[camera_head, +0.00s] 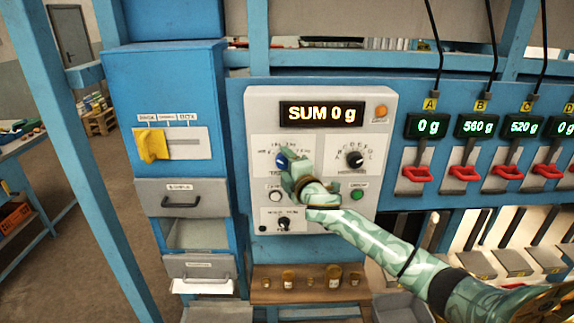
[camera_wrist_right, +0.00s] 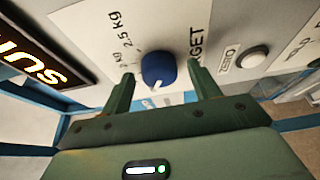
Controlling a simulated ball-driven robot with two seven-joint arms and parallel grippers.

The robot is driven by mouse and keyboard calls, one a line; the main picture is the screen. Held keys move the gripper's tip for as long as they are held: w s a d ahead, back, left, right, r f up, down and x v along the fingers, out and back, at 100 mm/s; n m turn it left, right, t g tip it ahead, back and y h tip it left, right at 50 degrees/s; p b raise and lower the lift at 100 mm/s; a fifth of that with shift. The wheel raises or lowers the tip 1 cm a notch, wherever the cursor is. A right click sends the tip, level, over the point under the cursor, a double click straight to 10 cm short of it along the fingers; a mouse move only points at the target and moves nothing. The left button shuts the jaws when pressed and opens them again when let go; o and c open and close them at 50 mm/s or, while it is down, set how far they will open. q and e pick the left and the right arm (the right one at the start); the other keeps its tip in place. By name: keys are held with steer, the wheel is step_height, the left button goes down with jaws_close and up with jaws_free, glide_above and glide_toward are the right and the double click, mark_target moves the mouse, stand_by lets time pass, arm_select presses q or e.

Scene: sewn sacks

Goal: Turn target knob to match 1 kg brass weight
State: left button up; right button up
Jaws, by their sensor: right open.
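The blue target knob (camera_head: 281,161) is at the upper left of the grey control panel, and it also shows in the right wrist view (camera_wrist_right: 157,66). Its white pointer mark faces the lower edge of the wrist view. Printed labels there read 2 kg and 2.5 kg; the label at the pointer is not visible. My right gripper (camera_wrist_right: 160,71) is open, with one finger on each side of the knob; I cannot tell whether they touch it. Several brass weights (camera_head: 334,277) stand on the wooden shelf (camera_head: 310,295) below; their markings are too small to read.
The panel display (camera_head: 322,113) reads SUM 0 g. A black knob (camera_head: 354,159), a white button (camera_head: 275,196) and a green button (camera_head: 357,194) are close by. Red levers (camera_head: 416,174) line the right side. A blue cabinet with drawers (camera_head: 183,198) stands left.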

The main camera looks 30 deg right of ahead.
steer(key=shift+c, duration=0.3)
steer(key=c, duration=0.9)
